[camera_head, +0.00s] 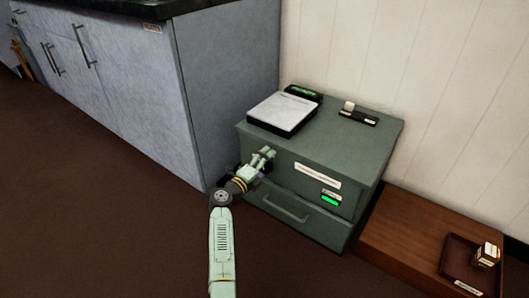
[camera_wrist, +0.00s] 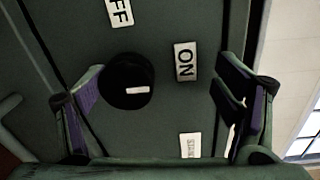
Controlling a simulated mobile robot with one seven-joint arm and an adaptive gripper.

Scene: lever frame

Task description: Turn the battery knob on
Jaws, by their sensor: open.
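In the wrist view, a round black knob (camera_wrist: 122,75) with a short white mark sits on a dark green panel. An ON label (camera_wrist: 185,62) is right of it, part of an OFF label (camera_wrist: 120,12) is above, and a partly readable label (camera_wrist: 190,145) is lower right. My gripper (camera_wrist: 160,98) is open and empty, its fingers left and right of the knob, which lies nearer the left finger. I cannot tell the distance to the panel. In the head view, my gripper (camera_head: 264,155) is at the front left of the green cabinet (camera_head: 345,140) and the knob is not visible.
A scale-like device (camera_head: 284,111) and a small black item (camera_head: 358,116) stand on the cabinet. A green light (camera_head: 330,201) and a drawer handle (camera_head: 285,208) are on its front. Grey cupboards (camera_head: 130,85) stand left; a low wooden surface (camera_head: 410,235) with a tray (camera_head: 455,262) is right.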

